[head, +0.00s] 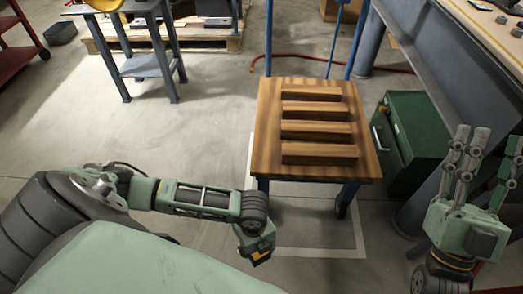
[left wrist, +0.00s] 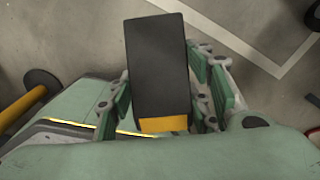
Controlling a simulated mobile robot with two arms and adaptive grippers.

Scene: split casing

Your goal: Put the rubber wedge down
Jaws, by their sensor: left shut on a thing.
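The rubber wedge (left wrist: 158,65) is a black block with a yellow band at its near end. In the left wrist view my left gripper (left wrist: 162,88) is shut on it, with finger links on both sides. Floor shows beyond its far end. In the head view my left wrist (head: 256,238) hangs over the floor, left of and nearer than the wooden-topped cart; the fingers are mostly hidden there, and I cannot clearly tell the wedge from the wrist. My right gripper (head: 488,150) is raised at the right, fingers apart and empty.
The cart's wooden top (head: 267,120) carries several wooden bars (head: 318,154). A green box (head: 412,140) stands right of it. A workbench (head: 440,80) runs along the right. A small blue-grey table (head: 146,66) stands at the back left. Open floor lies left of the cart.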

